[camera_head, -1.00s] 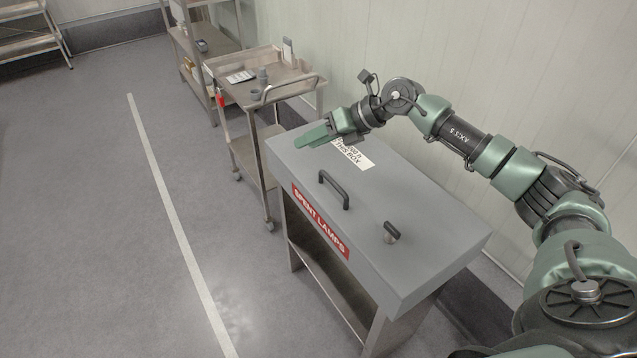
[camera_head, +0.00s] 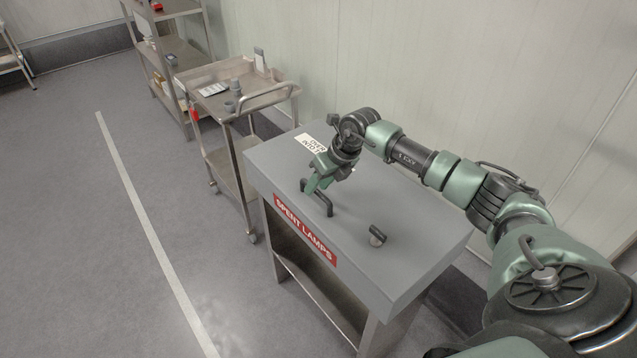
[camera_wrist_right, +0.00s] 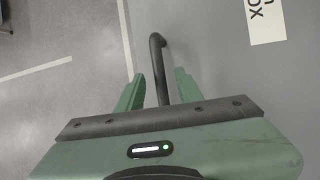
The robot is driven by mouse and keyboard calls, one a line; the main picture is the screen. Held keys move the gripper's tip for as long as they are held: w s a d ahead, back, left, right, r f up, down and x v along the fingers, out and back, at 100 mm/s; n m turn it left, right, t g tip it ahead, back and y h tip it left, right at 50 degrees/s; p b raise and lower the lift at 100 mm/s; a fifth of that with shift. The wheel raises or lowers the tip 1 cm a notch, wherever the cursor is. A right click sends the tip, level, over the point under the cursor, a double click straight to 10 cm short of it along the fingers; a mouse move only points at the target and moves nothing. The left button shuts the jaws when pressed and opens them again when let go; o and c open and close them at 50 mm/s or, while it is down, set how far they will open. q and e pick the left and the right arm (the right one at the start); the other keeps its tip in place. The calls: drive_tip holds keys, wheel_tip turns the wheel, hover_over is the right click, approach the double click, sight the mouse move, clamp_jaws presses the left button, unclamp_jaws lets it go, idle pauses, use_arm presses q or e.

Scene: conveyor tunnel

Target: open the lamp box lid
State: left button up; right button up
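The grey lamp box (camera_head: 415,245) stands on legs with a red "SPENT LAMPS" sign (camera_head: 305,231) on its front; its lid is down. A dark bar handle (camera_head: 318,197) stands up from the lid. My right gripper (camera_head: 316,184) is just over the handle. In the right wrist view the two green fingers (camera_wrist_right: 155,88) are apart, with the handle (camera_wrist_right: 158,65) between them and a gap on each side. A small dark latch-like knob (camera_head: 377,236) sits on the lid to the right of the handle. My left gripper is not in view.
A steel trolley (camera_head: 215,107) with small items stands left of the box, and a shelf rack (camera_head: 165,50) behind it. A pale wall runs behind the box. The floor in front and left, with a white line (camera_head: 150,232), is clear.

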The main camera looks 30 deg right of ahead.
clamp_jaws()
drive_tip(key=shift+w, duration=0.1)
idle(1.4)
